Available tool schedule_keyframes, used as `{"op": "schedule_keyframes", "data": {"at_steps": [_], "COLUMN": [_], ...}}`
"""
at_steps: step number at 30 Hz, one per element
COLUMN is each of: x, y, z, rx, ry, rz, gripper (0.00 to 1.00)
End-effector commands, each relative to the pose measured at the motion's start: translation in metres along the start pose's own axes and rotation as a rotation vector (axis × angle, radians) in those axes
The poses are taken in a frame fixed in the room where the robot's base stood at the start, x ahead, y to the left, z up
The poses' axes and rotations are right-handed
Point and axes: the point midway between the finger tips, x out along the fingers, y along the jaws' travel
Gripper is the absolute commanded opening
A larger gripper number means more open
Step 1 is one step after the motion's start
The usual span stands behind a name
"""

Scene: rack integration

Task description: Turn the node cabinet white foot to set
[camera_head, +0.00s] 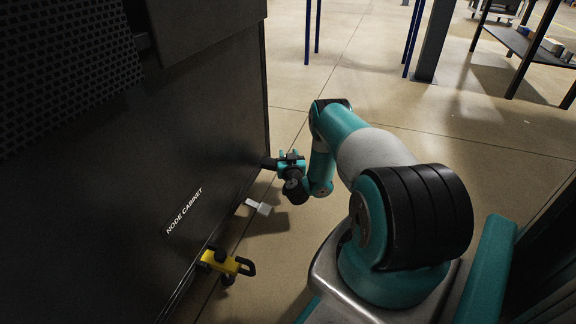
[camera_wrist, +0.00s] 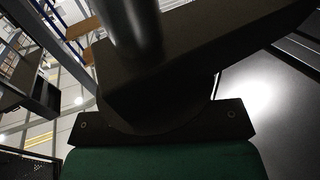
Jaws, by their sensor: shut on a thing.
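The node cabinet (camera_head: 160,150) is the large dark box at the left of the head view, with its name on the lower panel. The white foot (camera_head: 259,207) is a small pale block low at the cabinet's bottom edge. My gripper (camera_head: 269,163) is at the cabinet's face, above and slightly right of the white foot in the picture, and looks apart from it. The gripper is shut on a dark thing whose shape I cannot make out. In the wrist view, a dark post (camera_wrist: 130,30) and dark blocks fill the middle; the white foot is not recognisable there.
A yellow foot (camera_head: 222,262) with a black handle is at the cabinet's bottom edge, nearer than the white one. Open concrete floor (camera_head: 365,90) lies beyond my arm. A dark post (camera_head: 435,40) and a table (camera_head: 525,45) stand farther back at the right.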

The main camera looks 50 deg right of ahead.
Motion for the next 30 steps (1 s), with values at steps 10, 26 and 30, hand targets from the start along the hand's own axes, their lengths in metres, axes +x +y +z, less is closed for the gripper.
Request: {"op": "schedule_keyframes", "data": {"at_steps": [10, 26, 30], "x": [-0.001, -0.005, -0.005], "y": [0.001, 0.001, 0.001], "z": [0.001, -0.003, -0.002], "rx": [-0.003, -0.003, -0.003], "ry": [0.008, 0.002, 0.001], "rz": [0.053, 0.067, 0.067], "gripper": [0.16, 0.16, 0.58]}}
